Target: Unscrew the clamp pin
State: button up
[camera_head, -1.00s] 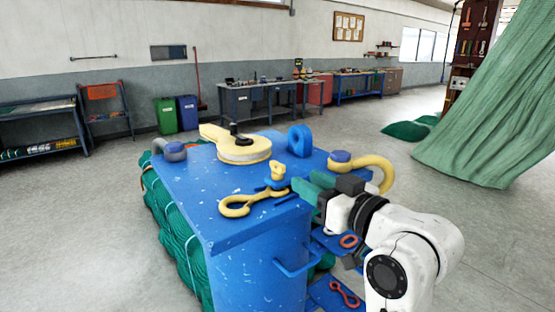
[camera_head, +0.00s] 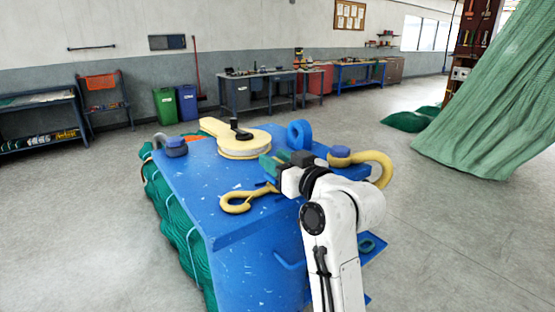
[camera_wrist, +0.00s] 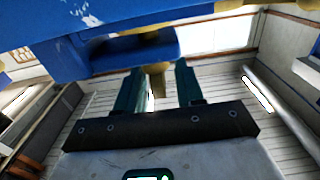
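My gripper (camera_head: 277,163) has teal fingers and is over the right side of the blue bench top (camera_head: 215,200). It covers the spot where a small yellow fitting on a blue base stood in the earlier head view. In the wrist view my gripper (camera_wrist: 157,88) has its fingers apart, with a narrow yellow piece (camera_wrist: 156,82) between them and gaps beside it. A blue block (camera_wrist: 135,48) lies just beyond the fingertips. I cannot tell for sure which part is the clamp pin.
Green netting (camera_head: 180,222) hangs at the left side. Open floor (camera_head: 450,220) lies to the right.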

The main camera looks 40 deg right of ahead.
jog(key=shift+c, duration=0.5)
grip_shut()
jog(key=shift+d+n+y, duration=0.1)
jog(key=shift+n+y, duration=0.2)
jog(key=shift+y, duration=0.2)
jog(key=shift+n+y, duration=0.5)
jog(key=shift+y, duration=0.3)
jog(key=shift+d+n+g+y, duration=0.1)
jog(key=shift+n+g+y, duration=0.2)
jog(key=shift+n+y, duration=0.7)
jog(key=n+g+y+b, duration=0.1)
jog(key=y, duration=0.1)
jog(key=n+g+y+b, duration=0.1)
jog(key=y+b, duration=0.1)
jog(key=y, duration=0.1)
jog(key=shift+f+n, duration=0.15)
jog(key=shift+n, duration=0.25)
jog(key=shift+n+g+y+b, duration=1)
jog(key=shift+n+g+y, duration=0.4)
jog(key=shift+y, duration=0.3)
jog(key=shift+a+g, duration=0.2)
jog(key=shift+g, duration=0.1)
